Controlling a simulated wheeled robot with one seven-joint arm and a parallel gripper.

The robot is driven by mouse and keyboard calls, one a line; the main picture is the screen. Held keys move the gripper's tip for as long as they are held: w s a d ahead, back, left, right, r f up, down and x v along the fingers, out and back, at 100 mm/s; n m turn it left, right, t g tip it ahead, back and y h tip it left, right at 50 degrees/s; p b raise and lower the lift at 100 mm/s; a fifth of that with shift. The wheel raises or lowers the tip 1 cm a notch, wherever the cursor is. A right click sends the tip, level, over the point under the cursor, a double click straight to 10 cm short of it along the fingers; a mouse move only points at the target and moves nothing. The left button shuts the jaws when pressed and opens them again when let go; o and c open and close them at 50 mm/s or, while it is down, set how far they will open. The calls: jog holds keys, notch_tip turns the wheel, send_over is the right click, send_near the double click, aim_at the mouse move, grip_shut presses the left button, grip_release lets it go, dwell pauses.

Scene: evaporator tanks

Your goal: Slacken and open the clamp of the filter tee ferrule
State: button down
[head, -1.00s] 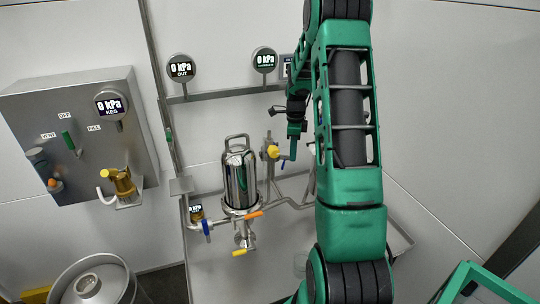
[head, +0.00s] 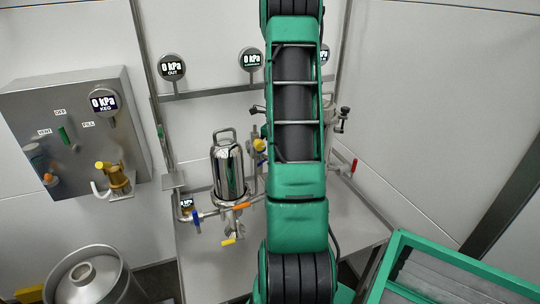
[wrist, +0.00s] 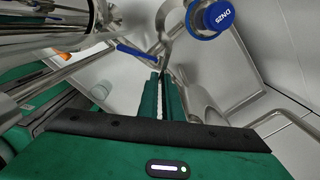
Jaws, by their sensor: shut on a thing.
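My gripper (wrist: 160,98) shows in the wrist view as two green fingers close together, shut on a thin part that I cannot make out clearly. Metal pipework (wrist: 160,50) lies just beyond the fingertips. In the head view my arm hides the gripper and whatever it holds. The chrome filter housing (head: 229,168) stands upright left of my arm, with pipe fittings and coloured handles beneath it. I cannot tell the tee ferrule's clamp apart in either view. A metal fitting (head: 343,113) shows just right of my arm.
A blue DN25 cap (wrist: 208,17) is above right of the fingers, and a blue handle (wrist: 136,53) is above left. A red handle (head: 353,166) is right of my arm. A green-framed bin (head: 395,262) stands front right, a keg (head: 88,278) front left.

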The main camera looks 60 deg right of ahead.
jog(key=shift+w+a, duration=0.1)
jog(key=shift+a, duration=0.1)
jog(key=c, duration=2)
grip_release()
notch_tip(320, 180, up, 11)
jog(key=shift+f, duration=0.1)
